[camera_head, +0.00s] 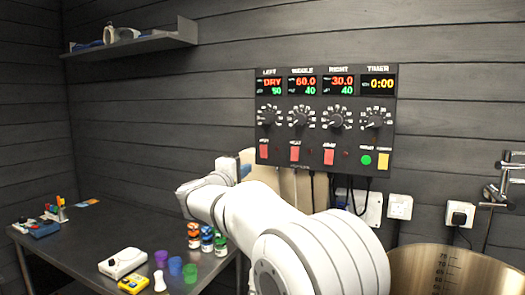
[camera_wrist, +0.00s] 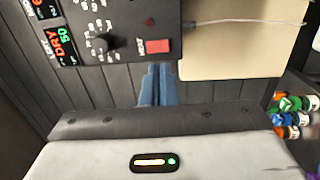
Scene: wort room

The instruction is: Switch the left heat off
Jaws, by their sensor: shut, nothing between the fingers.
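The control panel (camera_head: 325,125) hangs on the wall with columns marked LEFT, MIDDLE, RIGHT and TIMER. The left heat switch (camera_head: 264,152) is a red rocker at the panel's lower left. It shows large in the wrist view (camera_wrist: 158,46), with a dark red lamp (camera_wrist: 150,22) beside it. The left display (camera_head: 269,86) reads DRY in red and 50 in green. My gripper (camera_wrist: 158,68) is shut and empty, its blue fingertips just off the panel's lower edge, close to the left heat switch. I cannot tell whether they touch. In the head view it is partly hidden by my arm.
Similar red switches (camera_head: 294,153) sit in the middle and right columns. Tan boards (camera_head: 290,187) hang below the panel. A metal table (camera_head: 80,250) holds jars, cups and a white device. A large steel pot (camera_head: 450,270) stands at the right.

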